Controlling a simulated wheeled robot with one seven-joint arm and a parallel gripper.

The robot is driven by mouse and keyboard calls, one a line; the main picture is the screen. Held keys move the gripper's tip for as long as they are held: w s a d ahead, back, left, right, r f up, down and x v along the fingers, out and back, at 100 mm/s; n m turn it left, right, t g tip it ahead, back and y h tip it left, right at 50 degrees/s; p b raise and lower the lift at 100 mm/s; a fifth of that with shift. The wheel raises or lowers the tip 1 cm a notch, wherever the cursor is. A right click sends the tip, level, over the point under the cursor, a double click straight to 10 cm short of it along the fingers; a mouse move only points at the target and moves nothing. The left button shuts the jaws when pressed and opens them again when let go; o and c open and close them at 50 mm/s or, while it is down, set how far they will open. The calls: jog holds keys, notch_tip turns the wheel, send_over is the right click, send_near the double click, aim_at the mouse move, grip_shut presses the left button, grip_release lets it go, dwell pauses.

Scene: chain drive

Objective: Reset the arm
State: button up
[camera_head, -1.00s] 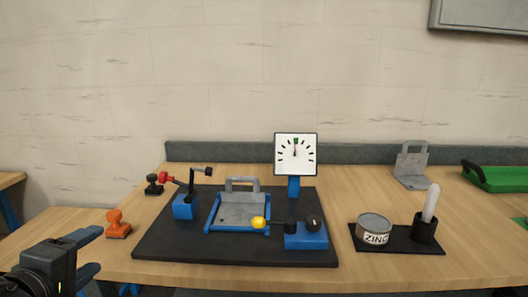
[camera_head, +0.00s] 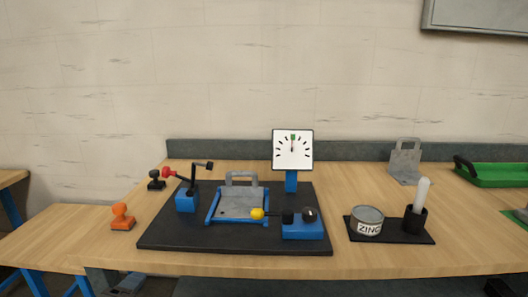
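My arm and gripper are not in view. The bench (camera_head: 290,264) holds a black board (camera_head: 170,238) with a blue frame (camera_head: 213,205) around a grey plate with a handle (camera_head: 240,203). A yellow knob (camera_head: 257,213) is at the frame's front right corner. A blue block with a black dial (camera_head: 304,226) sits to its right.
An orange stamp (camera_head: 122,218) and a black one (camera_head: 156,180) are left of the board. A zinc tin (camera_head: 367,221) and a white stick in a black cup (camera_head: 419,205) stand right. A grey handled plate (camera_head: 405,162) and green tray (camera_head: 500,174) are further right.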

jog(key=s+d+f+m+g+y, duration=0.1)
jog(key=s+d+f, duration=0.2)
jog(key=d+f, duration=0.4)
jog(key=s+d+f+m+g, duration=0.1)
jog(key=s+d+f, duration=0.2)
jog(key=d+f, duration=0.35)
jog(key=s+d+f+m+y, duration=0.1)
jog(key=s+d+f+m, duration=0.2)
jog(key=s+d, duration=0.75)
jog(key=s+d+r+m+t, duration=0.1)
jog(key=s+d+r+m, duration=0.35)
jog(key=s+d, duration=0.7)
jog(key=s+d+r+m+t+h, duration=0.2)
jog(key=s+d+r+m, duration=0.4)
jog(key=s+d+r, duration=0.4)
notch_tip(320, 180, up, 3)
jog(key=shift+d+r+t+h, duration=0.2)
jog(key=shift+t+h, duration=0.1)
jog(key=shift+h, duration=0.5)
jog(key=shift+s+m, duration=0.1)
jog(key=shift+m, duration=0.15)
